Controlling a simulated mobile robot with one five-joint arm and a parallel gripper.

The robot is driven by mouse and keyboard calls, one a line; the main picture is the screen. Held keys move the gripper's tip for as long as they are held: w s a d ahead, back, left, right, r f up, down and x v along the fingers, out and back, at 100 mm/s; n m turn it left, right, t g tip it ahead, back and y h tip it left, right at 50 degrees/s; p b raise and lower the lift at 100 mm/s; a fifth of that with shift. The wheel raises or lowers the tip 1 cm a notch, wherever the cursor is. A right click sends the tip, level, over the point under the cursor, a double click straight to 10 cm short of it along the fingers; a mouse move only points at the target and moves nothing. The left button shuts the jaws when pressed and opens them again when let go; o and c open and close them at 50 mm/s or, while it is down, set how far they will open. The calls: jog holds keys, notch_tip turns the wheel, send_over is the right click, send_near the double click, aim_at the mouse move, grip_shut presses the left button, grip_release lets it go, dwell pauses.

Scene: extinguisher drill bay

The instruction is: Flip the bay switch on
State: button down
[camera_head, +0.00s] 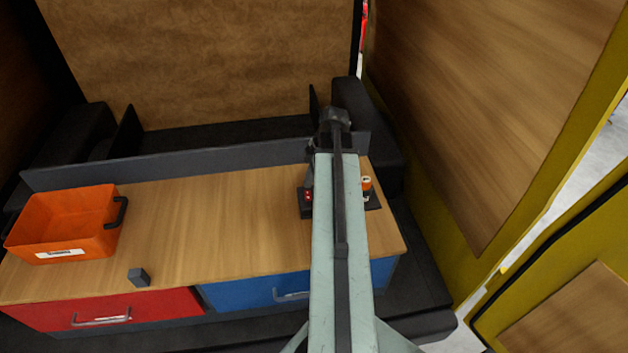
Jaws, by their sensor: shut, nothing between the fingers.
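A dark switch base (305,204) sits on the wooden worktop near its right end. Two small red spots show on its left part. An orange and white knob-like part (367,184) shows on its right side. My pale green arm crosses in front of the base and hides its middle. I cannot tell the position of the switch. The arm ends in a dark joint above the back of the worktop. My gripper's fingers are hidden behind the arm, so I cannot tell whether they touch the switch.
An orange bin (65,222) stands at the left of the worktop (215,215). A small dark grey block (138,277) lies near the front edge. A red drawer (100,311) and a blue drawer (250,294) are below. Yellow-framed wooden panels (490,90) stand close on the right.

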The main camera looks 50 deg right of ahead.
aim_at(307, 191)
jog(key=f, duration=0.1)
jog(key=f+b, duration=0.2)
jog(key=shift+w+d+f, duration=0.2)
jog(key=shift+d, duration=0.05)
jog(key=shift+w+d+f+b, duration=0.1)
jog(key=shift+f+b, duration=0.25)
jog(key=shift+r, duration=0.15)
jog(key=shift+s, duration=0.2)
